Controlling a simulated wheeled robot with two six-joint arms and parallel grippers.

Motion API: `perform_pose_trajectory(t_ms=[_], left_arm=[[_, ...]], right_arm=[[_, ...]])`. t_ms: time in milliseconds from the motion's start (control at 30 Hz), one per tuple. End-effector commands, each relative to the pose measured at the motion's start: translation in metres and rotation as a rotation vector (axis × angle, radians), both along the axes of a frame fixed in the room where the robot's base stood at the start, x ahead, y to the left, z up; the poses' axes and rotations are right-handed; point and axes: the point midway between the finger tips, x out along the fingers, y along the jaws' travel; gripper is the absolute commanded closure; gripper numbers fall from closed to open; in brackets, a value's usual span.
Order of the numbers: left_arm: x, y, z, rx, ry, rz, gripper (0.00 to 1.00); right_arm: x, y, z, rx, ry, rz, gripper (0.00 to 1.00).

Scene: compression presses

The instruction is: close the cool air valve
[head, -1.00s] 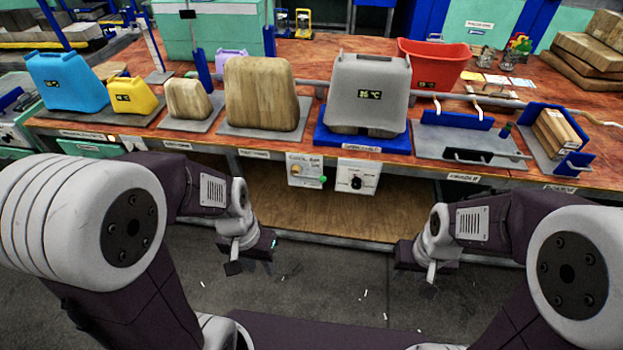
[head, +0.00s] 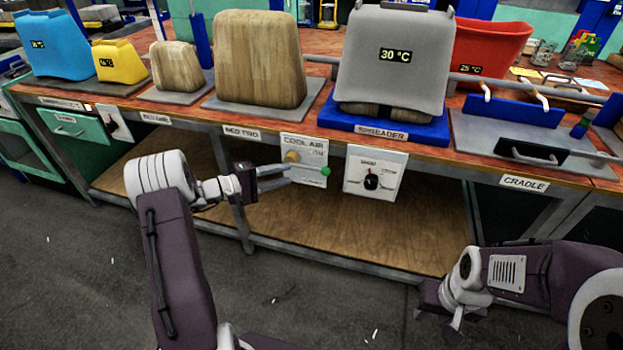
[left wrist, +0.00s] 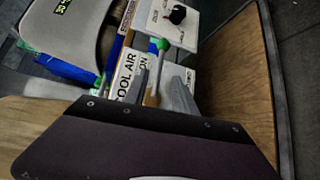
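The cool air valve (head: 292,157) is a brass body on a white panel (head: 303,147) marked COOL AIR and ON, under the table's front edge. Its lever (head: 312,167) points right and slightly down, ending in a green knob (head: 325,171). In the left wrist view the green knob (left wrist: 160,45) and the lettered panel (left wrist: 128,75) show just ahead of the gripper. My left gripper (head: 287,174) has its fingers apart, with tips close to the lever; contact is unclear. My right gripper (head: 447,312) is low at the right, away from the valve, its fingers unclear.
A second white panel (head: 375,173) with a black dial is right of the valve. Above, a grey container (head: 395,65) reading 30 °C stands on a blue base (head: 430,131) labelled SPREADER. A wooden shelf (head: 330,235) lies below the valve.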

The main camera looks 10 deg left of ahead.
Motion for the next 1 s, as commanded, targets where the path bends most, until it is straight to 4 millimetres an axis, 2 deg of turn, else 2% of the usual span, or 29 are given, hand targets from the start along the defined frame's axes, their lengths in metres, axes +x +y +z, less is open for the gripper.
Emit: perform_pose_trajectory(t_ms=[133,400,500,833,867,900,967,1000], left_arm=[[0.01,-0.013,-0.002,0.0,0.001,-0.005,0.67],[0.047,-0.054,-0.011,0.001,0.001,-0.007,0.67],[0.055,-0.063,-0.011,0.0,0.001,-0.005,0.67],[0.06,-0.068,-0.011,0.002,0.002,-0.003,0.67],[0.06,-0.068,-0.011,0.002,0.002,-0.003,0.73],[0.06,-0.068,-0.011,0.002,0.002,-0.003,0.84],[0.06,-0.068,-0.011,0.002,0.002,-0.003,1.0],[0.06,-0.068,-0.011,0.001,0.003,-0.003,1.0]], right_arm=[[0.0,0.0,-0.004,0.0,-0.001,0.0,0.64],[0.0,0.0,-0.017,0.0,0.0,0.0,0.64],[0.0,0.0,-0.019,0.0,0.0,0.0,0.64],[0.0,0.0,-0.02,0.0,0.0,0.0,0.64],[0.0,0.0,-0.02,0.0,0.0,0.0,0.64],[0.0,0.0,-0.02,0.0,0.0,0.0,0.64],[0.0,0.0,-0.02,0.0,0.0,0.0,0.64],[0.0,0.0,-0.02,0.0,0.0,0.0,0.64]])
